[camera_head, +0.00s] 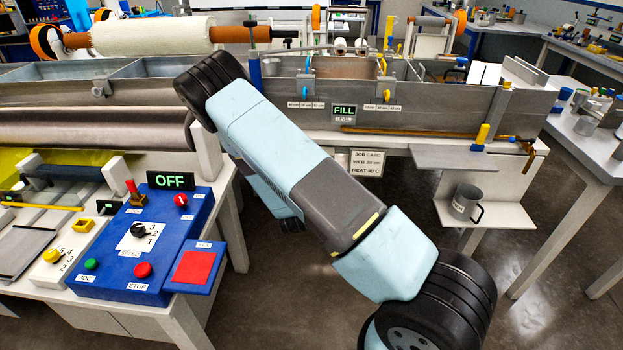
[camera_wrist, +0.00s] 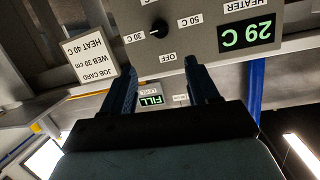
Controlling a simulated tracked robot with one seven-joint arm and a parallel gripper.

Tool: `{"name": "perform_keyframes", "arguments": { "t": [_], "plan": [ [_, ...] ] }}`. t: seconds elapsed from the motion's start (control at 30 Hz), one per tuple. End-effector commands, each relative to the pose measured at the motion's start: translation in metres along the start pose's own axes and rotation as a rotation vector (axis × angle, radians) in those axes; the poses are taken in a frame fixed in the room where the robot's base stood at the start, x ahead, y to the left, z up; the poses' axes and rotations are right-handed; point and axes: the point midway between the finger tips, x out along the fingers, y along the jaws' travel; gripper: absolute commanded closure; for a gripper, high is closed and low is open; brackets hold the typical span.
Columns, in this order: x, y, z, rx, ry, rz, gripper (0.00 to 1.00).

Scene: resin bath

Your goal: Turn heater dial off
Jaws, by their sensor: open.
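The heater dial (camera_wrist: 159,26) is a black knob on a grey panel (camera_wrist: 215,65), seen upside down in the wrist view. Labels 30 C, 50 C and OFF stand around it, and its pale mark appears to point toward 30 C. A green display (camera_wrist: 246,35) on the panel reads 29 C. My gripper (camera_wrist: 160,66) is open, its two dark fingers reaching toward the panel with nothing between them. The dial lies just beyond the fingertips in the picture, and I see no contact. In the head view, I cannot make out the dial or my gripper.
A job card (camera_wrist: 90,55) hangs beside the panel and reads HEAT 40 C. A FILL display (camera_head: 344,112) is on the bath's front (camera_head: 450,130). A blue control box (camera_head: 125,255) stands left, with an OFF display (camera_head: 172,181). A metal mug (camera_head: 466,203) sits right.

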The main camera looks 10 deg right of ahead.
Motion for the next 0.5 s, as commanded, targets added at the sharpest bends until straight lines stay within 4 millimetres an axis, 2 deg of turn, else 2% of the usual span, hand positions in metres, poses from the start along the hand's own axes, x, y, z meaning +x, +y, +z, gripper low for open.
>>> {"name": "perform_keyframes", "arguments": {
  "t": [0.03,0.2,0.5],
  "plan": [
    [-0.001,0.003,0.011,-0.025,0.031,-0.009,0.40],
    [-0.004,0.011,0.032,-0.085,0.137,-0.049,0.40],
    [-0.009,0.015,0.046,-0.135,0.231,-0.096,0.40]
  ]
}}
